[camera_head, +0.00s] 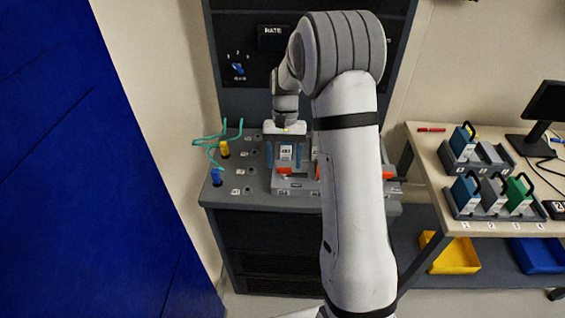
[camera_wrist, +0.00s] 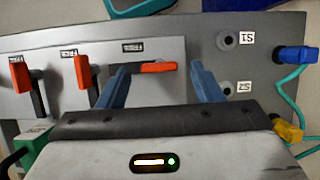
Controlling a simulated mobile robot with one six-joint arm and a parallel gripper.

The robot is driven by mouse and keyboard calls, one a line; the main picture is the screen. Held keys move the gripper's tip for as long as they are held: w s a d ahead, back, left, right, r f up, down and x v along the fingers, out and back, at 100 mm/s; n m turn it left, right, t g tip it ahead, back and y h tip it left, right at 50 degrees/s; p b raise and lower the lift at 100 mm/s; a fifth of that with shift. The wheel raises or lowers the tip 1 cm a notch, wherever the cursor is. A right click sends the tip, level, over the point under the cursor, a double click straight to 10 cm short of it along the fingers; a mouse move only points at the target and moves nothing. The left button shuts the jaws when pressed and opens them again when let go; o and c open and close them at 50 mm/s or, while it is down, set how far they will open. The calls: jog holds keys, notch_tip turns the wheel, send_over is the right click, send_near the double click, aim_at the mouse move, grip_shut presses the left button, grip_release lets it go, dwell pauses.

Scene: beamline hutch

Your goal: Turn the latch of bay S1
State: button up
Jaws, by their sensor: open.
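In the wrist view a red latch handle (camera_wrist: 157,67) lies crosswise between the two blue fingers of my open gripper (camera_wrist: 160,78). Its left end is close to the left finger; I cannot tell if they touch. Two more latches, a middle one (camera_wrist: 82,70) and a left one (camera_wrist: 20,75), have their red handles turned lengthwise. Small labels sit above the latches, too small to read surely. An S1 label (camera_wrist: 247,38) is beside a round socket at right. In the head view my gripper (camera_head: 285,157) points down over the leftmost latch (camera_head: 283,171).
A blue plug (camera_wrist: 296,54) and a yellow plug (camera_wrist: 289,131) with teal cables are right of the latches in the wrist view. A green block (camera_wrist: 32,148) is at lower left. In the head view a side table (camera_head: 418,150) holds racks of coloured blocks.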

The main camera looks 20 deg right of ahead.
jog(key=v, duration=0.6)
jog(key=shift+r, duration=0.25)
